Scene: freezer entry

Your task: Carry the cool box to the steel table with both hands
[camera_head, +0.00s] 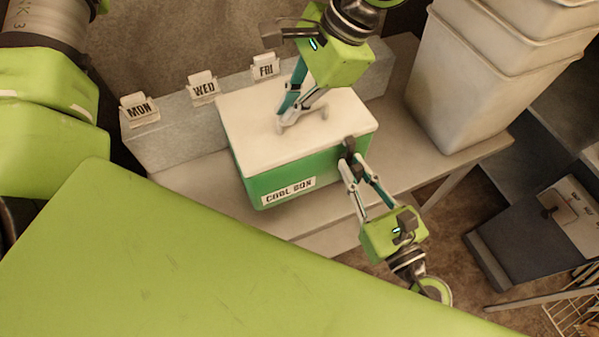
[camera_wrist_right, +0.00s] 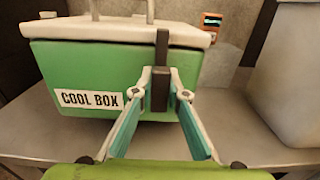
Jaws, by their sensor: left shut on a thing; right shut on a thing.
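The cool box (camera_head: 285,172) is green with a white lid (camera_head: 250,125) and a "COOL BOX" label. It is over a pale grey bench (camera_head: 415,170); I cannot tell whether it touches the top. My left gripper (camera_head: 302,120) reaches over the lid from above and is shut on the box; its exact grip point is unclear. My right gripper (camera_head: 348,155) is shut on the dark handle at the box's right end. The right wrist view shows the box (camera_wrist_right: 100,75), with the right fingers (camera_wrist_right: 160,85) at its upright dark handle (camera_wrist_right: 160,70).
Behind the box is a grey ledge (camera_head: 170,145) with MON (camera_head: 140,110), WED (camera_head: 203,88) and FRI (camera_head: 265,68) cards. Stacked white bins (camera_head: 480,75) stand at the bench's right. A dark unit (camera_head: 540,230) and a wire rack (camera_head: 570,305) are at lower right.

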